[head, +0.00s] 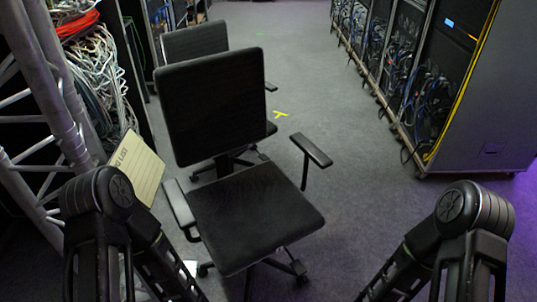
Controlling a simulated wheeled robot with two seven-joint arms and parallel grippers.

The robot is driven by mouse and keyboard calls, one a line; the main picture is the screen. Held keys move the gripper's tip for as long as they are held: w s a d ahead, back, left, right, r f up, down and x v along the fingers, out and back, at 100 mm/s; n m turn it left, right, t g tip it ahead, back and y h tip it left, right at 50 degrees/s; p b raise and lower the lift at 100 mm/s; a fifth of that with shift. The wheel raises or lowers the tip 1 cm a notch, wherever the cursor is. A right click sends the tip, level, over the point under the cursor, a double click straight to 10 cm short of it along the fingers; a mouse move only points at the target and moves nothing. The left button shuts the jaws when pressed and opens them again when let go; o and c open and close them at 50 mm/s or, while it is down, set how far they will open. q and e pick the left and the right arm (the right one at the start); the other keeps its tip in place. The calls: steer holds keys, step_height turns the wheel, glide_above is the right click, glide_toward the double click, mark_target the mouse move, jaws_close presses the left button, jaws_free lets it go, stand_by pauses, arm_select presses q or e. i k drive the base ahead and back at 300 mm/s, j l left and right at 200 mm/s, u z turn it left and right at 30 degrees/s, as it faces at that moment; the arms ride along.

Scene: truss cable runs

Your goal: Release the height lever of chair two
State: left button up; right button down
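Two black office chairs stand in line in the head view. The near chair (255,215) has its flat seat toward me, its tall backrest behind the seat, and armrests on both sides. The far chair (195,42) stands behind it, mostly covered by the near chair's backrest. No label shows which of them is chair two. A height lever cannot be made out clearly; the underside of the near seat is mostly hidden. Links of both my arms rise at the bottom left and bottom right, but neither gripper is in the picture.
A metal truss (50,95) and bundled cables (95,75) line the left side. A cream sign (138,165) leans beside the near chair. Racks with blue cables (425,95) stand at the right. The grey floor (380,200) right of the chairs is clear.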

mark_target(263, 157)
steer(key=i+l, duration=0.15)
steer(key=l, duration=0.2)
steer(key=i+l, duration=0.15)
steer(key=l, duration=0.2)
steer(key=i+l+u, duration=0.1)
steer(key=l, duration=0.3)
steer(key=i+l, duration=0.15)
steer(key=l, duration=0.2)
steer(key=i+l+u, duration=0.1)
steer(key=l, duration=0.25)
steer(key=i+l, duration=0.15)
steer(key=l, duration=0.25)
steer(key=i+l, duration=0.1)
steer(key=l, duration=0.25)
steer(key=i+l+u, duration=0.4)
steer(key=i+l, duration=0.95)
steer(key=i+j, duration=0.2)
steer(key=i, duration=0.2)
steer(key=i+j, duration=0.2)
steer(key=i, duration=0.15)
steer(key=i+j+u, duration=0.1)
steer(key=i, duration=0.3)
steer(key=j, duration=0.1)
